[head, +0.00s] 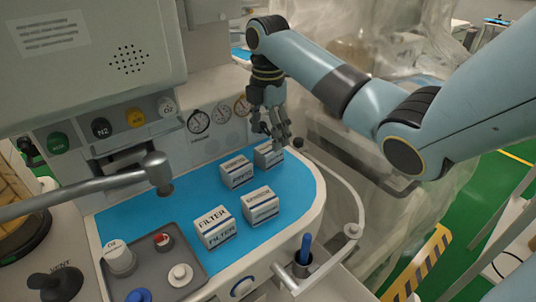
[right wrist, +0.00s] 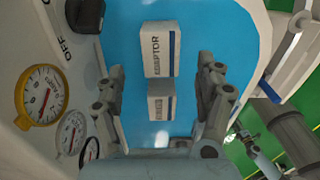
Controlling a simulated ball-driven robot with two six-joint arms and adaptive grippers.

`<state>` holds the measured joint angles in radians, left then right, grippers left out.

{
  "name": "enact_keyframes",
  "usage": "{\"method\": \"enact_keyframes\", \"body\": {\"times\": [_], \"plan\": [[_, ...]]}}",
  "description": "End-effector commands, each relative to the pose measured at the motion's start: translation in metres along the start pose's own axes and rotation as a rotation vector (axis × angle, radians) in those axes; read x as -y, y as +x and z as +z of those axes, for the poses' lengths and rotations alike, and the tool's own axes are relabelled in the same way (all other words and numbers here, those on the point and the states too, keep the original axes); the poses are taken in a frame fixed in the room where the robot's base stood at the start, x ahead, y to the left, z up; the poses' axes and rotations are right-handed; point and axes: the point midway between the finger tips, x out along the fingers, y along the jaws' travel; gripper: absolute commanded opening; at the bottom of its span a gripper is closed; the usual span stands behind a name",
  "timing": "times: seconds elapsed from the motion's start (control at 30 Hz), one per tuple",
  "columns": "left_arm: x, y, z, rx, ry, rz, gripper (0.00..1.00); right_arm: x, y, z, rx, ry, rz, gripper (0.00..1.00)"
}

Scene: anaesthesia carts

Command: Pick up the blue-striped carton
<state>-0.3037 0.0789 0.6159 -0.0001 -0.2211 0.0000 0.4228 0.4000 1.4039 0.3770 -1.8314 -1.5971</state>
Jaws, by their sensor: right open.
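Several white cartons with dark or blue stripes stand on a blue mat (head: 160,215). A FILTER carton (head: 215,229) with a blue stripe is at the front left, and another striped carton (head: 260,207) is to its right. Behind them are a carton (head: 236,172) and a rear carton (head: 268,155). My right gripper (head: 275,138) is open above the rear carton, pointing down. In the right wrist view an ADAPTOR carton (right wrist: 160,50) with a blue stripe and a smaller-looking carton (right wrist: 161,106) lie between the open fingers (right wrist: 160,72). My left gripper is out of view.
A metal bar with a knob (head: 157,172) reaches over the mat's left side. A grey panel with knobs (head: 150,262) is at the front left. Gauges (head: 198,121) line the back. A curved white rail (head: 345,190) runs along the right edge.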

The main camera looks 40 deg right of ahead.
Motion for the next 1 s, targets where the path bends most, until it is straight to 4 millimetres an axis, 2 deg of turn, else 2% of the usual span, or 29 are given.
{"method": "enact_keyframes", "body": {"times": [0.2, 0.5, 0.9, 0.97, 1.0], "plan": [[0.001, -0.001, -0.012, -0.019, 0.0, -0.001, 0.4, 0.0, 0.033, 0.002, -0.002, 0.0, -0.003, 0.71], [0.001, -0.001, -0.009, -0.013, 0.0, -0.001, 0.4, 0.0, 0.038, 0.003, 0.0, -0.001, -0.001, 0.71], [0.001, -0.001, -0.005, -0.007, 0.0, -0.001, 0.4, 0.0, 0.038, 0.003, 0.0, -0.001, -0.001, 0.19], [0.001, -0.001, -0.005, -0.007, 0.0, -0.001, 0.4, 0.0, 0.038, 0.003, 0.0, -0.001, -0.001, 0.11], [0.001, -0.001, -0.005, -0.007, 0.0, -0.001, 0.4, 0.0, 0.038, 0.003, 0.0, -0.001, -0.001, 0.11]]}}
